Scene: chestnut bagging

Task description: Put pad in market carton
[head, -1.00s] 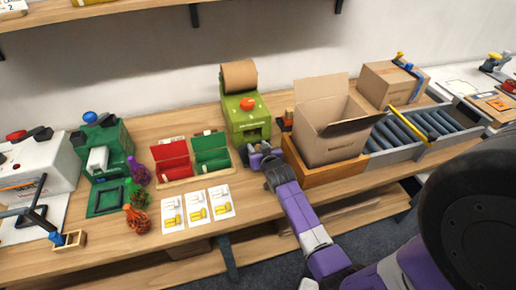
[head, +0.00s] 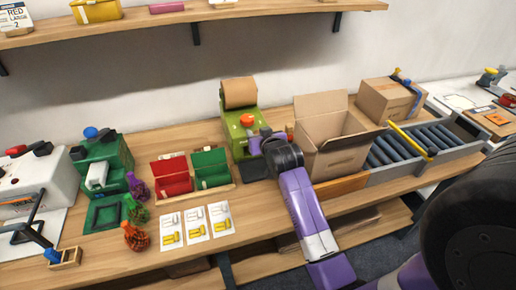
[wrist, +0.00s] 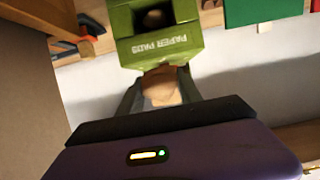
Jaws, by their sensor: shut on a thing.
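The green dispenser (head: 238,130), with a brown paper roll (head: 240,93) on top, stands left of the carton. In the wrist view the dispenser (wrist: 150,50) is lettered PAPER PADS. My gripper (wrist: 161,88) is shut on a tan paper pad (wrist: 160,86), held just in front of the dispenser's lettered face. In the head view my gripper and wrist (head: 272,148) cover part of the dispenser, and the pad is hidden there. The open cardboard market carton (head: 338,158) stands upright right of my gripper, flaps raised. Its wall (wrist: 28,110) fills the left of the wrist view.
The carton sits on a wooden tray (head: 343,186) beside a roller conveyor (head: 420,146) with a yellow bar. A closed box (head: 385,100) stands behind. Red (head: 171,180) and green (head: 210,170) bins, cards (head: 195,222) and net bags (head: 135,235) lie left. A shelf (head: 180,18) hangs above.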

